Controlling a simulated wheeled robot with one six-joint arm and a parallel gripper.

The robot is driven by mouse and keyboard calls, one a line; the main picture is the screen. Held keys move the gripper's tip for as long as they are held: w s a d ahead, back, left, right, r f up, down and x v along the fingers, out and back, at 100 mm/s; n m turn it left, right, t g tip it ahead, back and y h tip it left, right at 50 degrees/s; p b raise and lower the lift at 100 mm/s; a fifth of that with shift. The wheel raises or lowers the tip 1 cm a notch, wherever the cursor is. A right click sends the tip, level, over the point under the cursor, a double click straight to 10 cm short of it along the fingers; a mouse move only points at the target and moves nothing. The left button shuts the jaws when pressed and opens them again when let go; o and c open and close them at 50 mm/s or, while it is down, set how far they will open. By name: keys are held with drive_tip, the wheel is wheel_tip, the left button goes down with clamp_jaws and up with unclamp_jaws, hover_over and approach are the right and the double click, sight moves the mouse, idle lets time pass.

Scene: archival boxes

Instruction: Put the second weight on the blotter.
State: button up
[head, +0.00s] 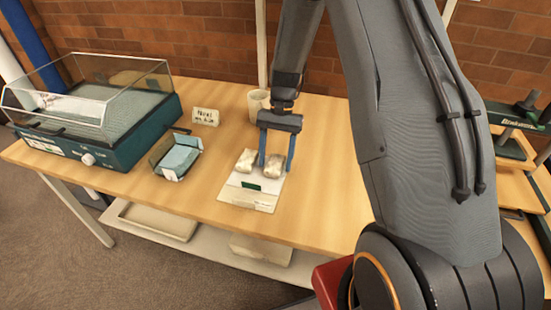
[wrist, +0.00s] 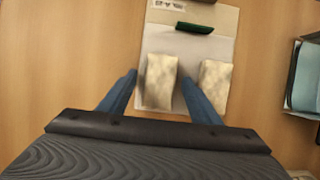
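Two pale, mottled weights lie side by side at the far end of a whitish blotter (head: 240,195), which seems to lie on a beige sheet or folder. The blotter also shows in the wrist view (wrist: 190,45). One weight (head: 274,167) is between the fingers of my gripper (head: 276,168); it also shows in the wrist view (wrist: 160,82). My gripper (wrist: 159,76) is open, with a small gap on each side of that weight. The other weight (head: 246,160) is just outside the fingers, in the wrist view on the right (wrist: 215,84). A dark green piece (wrist: 195,28) lies on the blotter.
A small tray (head: 165,170) with a teal pad stands left of the blotter. A teal machine with a clear cover (head: 125,135) fills the table's left end. The table (head: 325,190) is clear to the right.

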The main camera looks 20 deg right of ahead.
drive_tip(key=b+v, duration=0.3)
drive_tip(key=v, duration=0.8)
drive_tip(key=s+a+n+t+h, duration=0.2)
drive_tip(key=s+n+t, duration=0.2)
drive_tip(key=s, duration=1.5)
drive_tip(key=n, duration=0.2)
drive_tip(key=shift+s+f+n, duration=0.25)
drive_tip(key=shift+n, duration=0.15)
